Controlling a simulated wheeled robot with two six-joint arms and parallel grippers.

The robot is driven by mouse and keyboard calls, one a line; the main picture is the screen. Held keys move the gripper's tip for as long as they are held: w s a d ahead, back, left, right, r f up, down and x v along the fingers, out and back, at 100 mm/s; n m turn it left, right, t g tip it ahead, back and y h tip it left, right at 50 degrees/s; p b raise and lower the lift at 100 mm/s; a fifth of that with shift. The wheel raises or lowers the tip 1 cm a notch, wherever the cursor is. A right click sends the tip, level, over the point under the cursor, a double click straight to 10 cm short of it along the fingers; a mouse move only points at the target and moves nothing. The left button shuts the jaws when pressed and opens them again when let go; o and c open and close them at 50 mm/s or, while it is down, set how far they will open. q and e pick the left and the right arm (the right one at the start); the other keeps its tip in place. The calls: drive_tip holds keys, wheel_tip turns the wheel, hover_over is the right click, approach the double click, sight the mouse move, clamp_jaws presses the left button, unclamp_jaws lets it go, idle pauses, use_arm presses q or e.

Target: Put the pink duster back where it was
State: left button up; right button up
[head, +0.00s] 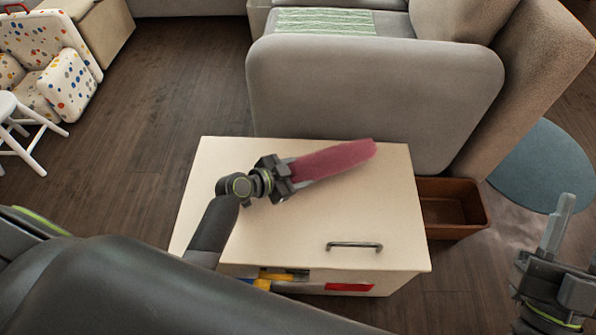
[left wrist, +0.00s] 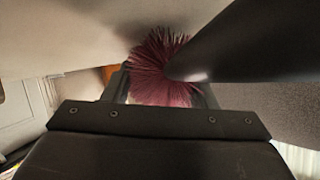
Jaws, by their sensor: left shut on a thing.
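The pink duster (head: 335,160) is held by my left gripper (head: 285,178) above the top of a cream cabinet (head: 215,170). Its fluffy head points to the right and slightly away from me. In the left wrist view the duster's pink bristles (left wrist: 158,72) show between the fingers, beside a dark tapered shape. I cannot tell how far the duster is above the cabinet top. My right gripper (head: 553,235) is at the lower right edge, away from the duster; its finger gap is unclear.
An open brown box (head: 455,222) stands on the floor right of the cabinet. A grey sofa (head: 375,95) is close behind it. The cabinet has a metal handle (head: 355,246), with yellow and red things below. A round blue rug (head: 545,165) lies at right.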

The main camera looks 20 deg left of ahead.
use_arm(q)
drive_tip(key=shift+f+b, duration=0.65)
drive_tip(key=o, duration=1.1)
drive_tip(key=shift+s+a+r, duration=0.3)
drive_tip(key=shift+s, duration=0.1)
drive_tip(key=p+v, duration=0.3)
drive_tip(key=v, duration=1.3)
drive_tip(key=shift+s+a, duration=0.1)
drive_tip(key=shift+a, duration=0.05)
drive_tip(key=shift+s, duration=0.1)
